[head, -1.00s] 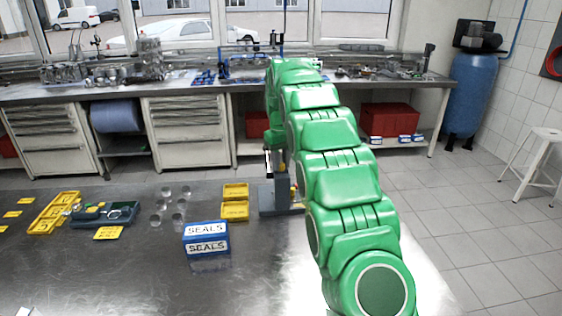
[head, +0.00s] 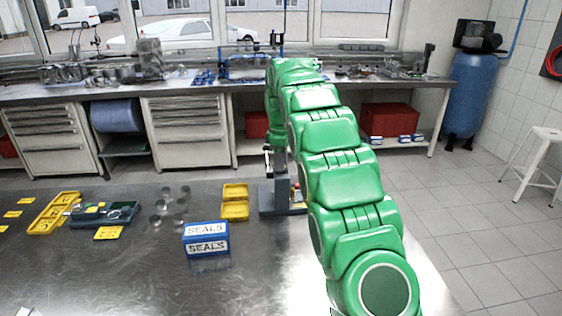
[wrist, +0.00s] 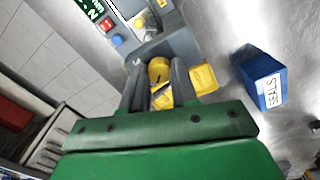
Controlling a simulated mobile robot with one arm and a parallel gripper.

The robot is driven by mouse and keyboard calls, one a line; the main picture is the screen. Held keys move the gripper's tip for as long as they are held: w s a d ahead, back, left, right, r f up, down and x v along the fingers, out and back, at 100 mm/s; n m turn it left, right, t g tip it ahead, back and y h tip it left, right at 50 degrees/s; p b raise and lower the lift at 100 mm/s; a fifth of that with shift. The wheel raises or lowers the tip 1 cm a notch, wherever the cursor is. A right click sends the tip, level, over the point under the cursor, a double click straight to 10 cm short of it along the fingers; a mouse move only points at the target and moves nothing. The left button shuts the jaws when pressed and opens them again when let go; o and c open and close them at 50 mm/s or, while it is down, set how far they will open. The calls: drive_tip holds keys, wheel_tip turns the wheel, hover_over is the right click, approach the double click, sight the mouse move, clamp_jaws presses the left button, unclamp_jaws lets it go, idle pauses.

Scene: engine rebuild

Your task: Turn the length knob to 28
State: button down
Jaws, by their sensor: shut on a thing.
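A yellow round knob (wrist: 159,70) on a grey machine shows in the wrist view, between my two dark fingers. My gripper (wrist: 158,78) is shut on this knob. I can read no length label or scale on it. A dark display (wrist: 92,10) with green digits is cut off at the top edge; a "2" shows, but the whole value is not readable.
A red button (wrist: 106,25) and a blue button (wrist: 117,40) sit near the display. Yellow trays (head: 235,210) and a blue SEALS box (head: 206,247) stand left of the machine. The front of the table is mostly clear.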

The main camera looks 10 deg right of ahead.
drive_tip(key=shift+n, duration=0.4)
drive_tip(key=c, duration=0.9)
unclamp_jaws()
drive_tip(key=shift+o, duration=0.2)
drive_tip(key=shift+r, duration=0.1)
drive_tip(key=shift+r, duration=3.7)
